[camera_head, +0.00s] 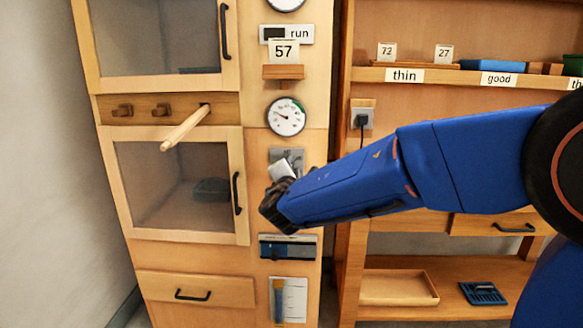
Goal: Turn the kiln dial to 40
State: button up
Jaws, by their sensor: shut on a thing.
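My gripper (284,170) reaches in from the right, in front of a grey plate (279,154) on the narrow panel of the wooden cabinet. It is shut on the kiln dial at this plate. The dial itself and its pointer are mostly hidden behind the gripper, and I cannot read its setting. Above the plate is a round white gauge (286,117) with a dark needle and a green band at its upper right. The needle points to the upper left; its numbers are too small to read.
A wooden lever (186,128) juts out left of the gauge. A card reading 57 (284,50) stands on a small ledge above it. Glass-fronted doors (180,187) fill the left. Shelves at right hold a shallow wooden tray (398,300) and a blue rack (483,293).

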jog(key=shift+f, duration=0.15)
jog(key=o, duration=1)
jog(key=shift+s, duration=0.1)
jog(key=s, duration=0.5)
jog(key=s+a, duration=0.1)
jog(key=s, duration=1.1)
jog(key=shift+a, duration=0.15)
